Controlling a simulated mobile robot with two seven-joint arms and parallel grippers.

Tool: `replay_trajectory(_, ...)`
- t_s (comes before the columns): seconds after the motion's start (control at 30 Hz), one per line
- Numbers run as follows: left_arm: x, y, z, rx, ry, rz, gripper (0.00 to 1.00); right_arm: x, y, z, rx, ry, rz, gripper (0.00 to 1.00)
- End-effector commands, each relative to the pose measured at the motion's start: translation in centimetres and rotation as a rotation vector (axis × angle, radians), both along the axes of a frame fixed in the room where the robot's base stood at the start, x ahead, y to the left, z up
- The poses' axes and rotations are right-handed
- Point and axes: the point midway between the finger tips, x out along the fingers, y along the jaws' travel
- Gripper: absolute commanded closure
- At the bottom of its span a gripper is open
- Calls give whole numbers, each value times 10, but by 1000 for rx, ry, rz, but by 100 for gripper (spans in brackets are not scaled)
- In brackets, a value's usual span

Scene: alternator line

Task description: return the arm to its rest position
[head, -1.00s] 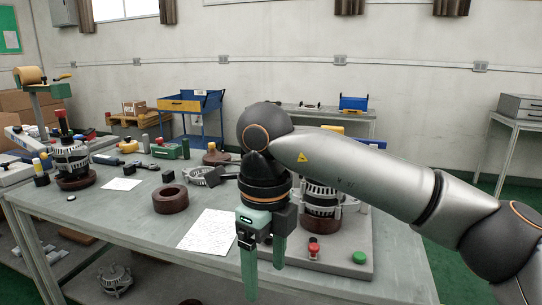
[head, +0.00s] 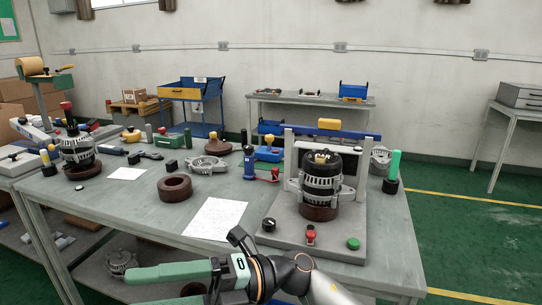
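My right arm comes in at the bottom of the head view. Its gripper (head: 132,290) points left, low in front of the table's front edge. The two green fingers are apart with nothing between them; the lower finger is partly cut off by the picture edge. My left gripper is not in view. An alternator (head: 321,182) stands upright in the grey press fixture (head: 376,220) at the table's right end, clear of the gripper.
The worktable (head: 140,208) holds a brown ring (head: 175,187), a paper sheet (head: 215,218), a grey housing (head: 208,164) and a second alternator (head: 76,148) at left. A red button (head: 310,234) and a green button (head: 353,243) sit on the fixture base. Green floor is free at right.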

Motion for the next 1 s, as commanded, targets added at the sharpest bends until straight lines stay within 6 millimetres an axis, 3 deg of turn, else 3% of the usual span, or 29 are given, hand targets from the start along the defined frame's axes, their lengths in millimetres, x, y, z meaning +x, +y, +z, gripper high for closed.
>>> replay_trajectory(0.13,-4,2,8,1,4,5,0,39,-24,6,187,331,-195,22)
replay_trajectory(0.27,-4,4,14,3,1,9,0,79,-58,-14,307,621,-384,22)
replay_trajectory(0.4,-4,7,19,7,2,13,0,112,-105,-64,389,939,-602,22)
replay_trajectory(0.53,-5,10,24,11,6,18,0,123,-155,-132,424,1234,-810,22)
replay_trajectory(0.67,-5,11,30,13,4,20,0,106,-205,-211,417,1528,-1019,22)
replay_trajectory(0.8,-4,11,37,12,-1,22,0,58,-254,-292,368,1825,-1229,22)
replay_trajectory(0.9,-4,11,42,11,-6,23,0,14,-281,-336,320,2000,-1349,22)
replay_trajectory(1.0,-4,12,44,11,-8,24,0,-24,-300,-365,272,2131,-1437,22)
